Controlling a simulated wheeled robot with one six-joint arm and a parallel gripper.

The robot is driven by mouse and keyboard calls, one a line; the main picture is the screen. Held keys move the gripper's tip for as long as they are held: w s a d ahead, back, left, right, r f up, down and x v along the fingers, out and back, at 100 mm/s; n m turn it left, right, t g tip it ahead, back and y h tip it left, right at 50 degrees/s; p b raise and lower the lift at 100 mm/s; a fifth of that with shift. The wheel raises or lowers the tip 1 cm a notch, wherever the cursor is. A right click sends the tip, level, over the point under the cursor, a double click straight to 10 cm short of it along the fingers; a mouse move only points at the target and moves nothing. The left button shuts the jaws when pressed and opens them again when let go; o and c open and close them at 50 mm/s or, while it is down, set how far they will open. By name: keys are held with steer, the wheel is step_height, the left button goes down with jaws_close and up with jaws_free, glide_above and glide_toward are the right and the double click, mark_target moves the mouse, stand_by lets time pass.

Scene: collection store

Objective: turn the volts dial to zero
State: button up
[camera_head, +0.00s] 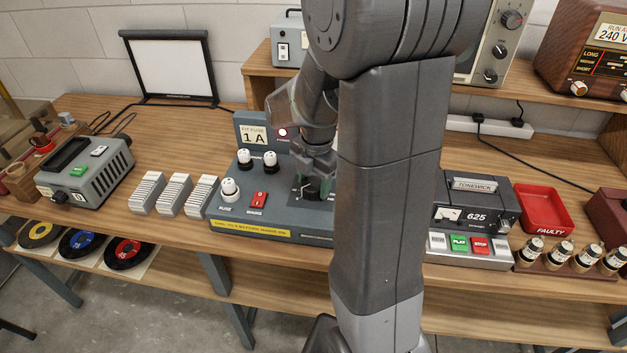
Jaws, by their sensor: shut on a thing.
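A grey bench unit (225,207) stands on the wooden bench near the middle, with white-topped knobs, a red mains switch (259,200) and a yellow label strip (250,229) along its front. My gripper (308,192) points down at the right part of its sloping panel, over a dial marking. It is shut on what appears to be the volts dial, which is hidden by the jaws. The dial's pointer and scale reading cannot be made out. My arm hides the right end of the unit.
Card stacks (174,194) lie left. A Tonewick unit (476,207), red tray (544,209) and several valves (586,257) crowd the right.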

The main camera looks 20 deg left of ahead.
mark_target(317, 186)
steer(key=o, duration=1)
steer(key=shift+c, duration=0.2)
steer(key=shift+r, duration=0.1)
step_height(317, 186, up, 14)
steer(key=shift+s+d, duration=0.15)
steer(key=shift+d, duration=0.3)
steer(key=shift+f, duration=0.25)
steer(key=f, duration=0.9)
steer(key=a+f, duration=0.1)
steer(key=f, duration=0.3)
steer(key=shift+w+f, duration=0.2)
steer(key=shift+f, duration=0.15)
steer(key=shift+r, duration=0.1)
